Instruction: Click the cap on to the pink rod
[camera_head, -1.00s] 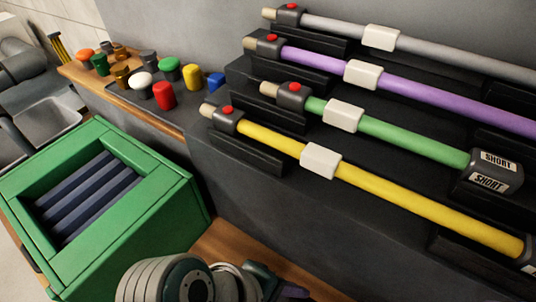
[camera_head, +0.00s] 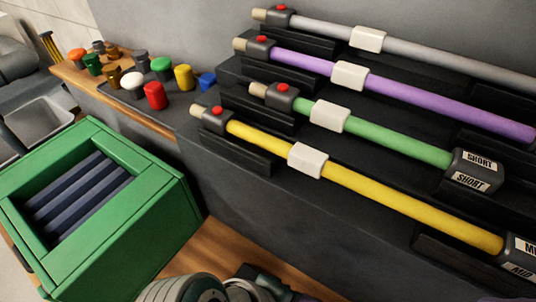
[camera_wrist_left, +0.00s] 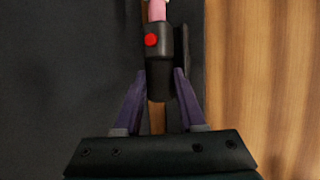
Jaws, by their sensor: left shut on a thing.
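The pink rod (camera_wrist_left: 157,10) shows only in the left wrist view, at the top edge. A dark housing with a red button (camera_wrist_left: 151,40) sits at its end. Below the housing is a dark rounded piece (camera_wrist_left: 160,82), in line with it and touching it in the picture. I cannot tell whether this is a separate cap or part of the housing. My left gripper (camera_wrist_left: 160,78) is shut on this dark piece, with purple fingers on both sides. The head view shows neither the pink rod nor my left fingers. My right gripper is not in view.
Yellow (camera_head: 390,208), green (camera_head: 385,141), purple (camera_head: 440,97) and grey (camera_head: 440,57) rods lie on stepped black racks. Loose caps, including a red one (camera_head: 155,96) and a white one (camera_head: 132,81), stand on a shelf. A green box (camera_head: 150,213) with dark slats stands at left.

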